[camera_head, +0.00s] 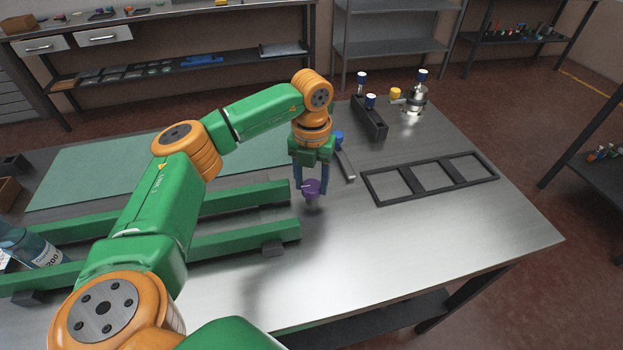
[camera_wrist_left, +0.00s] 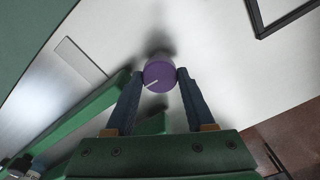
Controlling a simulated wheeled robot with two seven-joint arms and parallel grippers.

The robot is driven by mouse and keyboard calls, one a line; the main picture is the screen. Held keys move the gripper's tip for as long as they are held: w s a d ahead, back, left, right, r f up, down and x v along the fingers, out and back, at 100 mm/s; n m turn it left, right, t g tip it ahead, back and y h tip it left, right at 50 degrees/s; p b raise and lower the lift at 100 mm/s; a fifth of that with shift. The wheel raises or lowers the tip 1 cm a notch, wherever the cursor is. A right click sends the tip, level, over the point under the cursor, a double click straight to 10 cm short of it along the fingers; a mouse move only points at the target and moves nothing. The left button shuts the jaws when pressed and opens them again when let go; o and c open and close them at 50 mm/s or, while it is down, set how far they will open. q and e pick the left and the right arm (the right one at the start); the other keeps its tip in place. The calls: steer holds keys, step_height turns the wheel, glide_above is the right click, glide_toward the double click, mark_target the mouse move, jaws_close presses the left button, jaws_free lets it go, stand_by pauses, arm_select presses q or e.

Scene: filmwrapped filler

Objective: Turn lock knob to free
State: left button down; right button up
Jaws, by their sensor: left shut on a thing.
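The lock knob (camera_head: 312,187) is a small purple round knob on a grey base, standing on the metal table. In the left wrist view the knob (camera_wrist_left: 159,75) shows its top with a white pointer line that points to the lower left. My left gripper (camera_head: 311,186) comes down on it from above, with one blue finger on each side. In the left wrist view the fingertips of my left gripper (camera_wrist_left: 160,78) touch both sides of the knob. Any marks for locked or free are not visible. My right gripper is not in view.
Two green rails (camera_head: 240,238) lie left of the knob. A black frame with several openings (camera_head: 374,196) lies to the right. A black rack with blue-capped items (camera_head: 375,127) and a metal device (camera_head: 415,100) stand behind. The table's front right is clear.

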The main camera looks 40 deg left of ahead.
mark_target(311, 186)
arm_select(q)
steer(key=shift+n, duration=0.4)
steer(key=shift+c, duration=1.3)
jaws_free()
steer(key=shift+r, duration=0.1)
step_height(311, 186, up, 7)
steer(key=shift+f+b, duration=0.1)
steer(key=shift+b, duration=0.35)
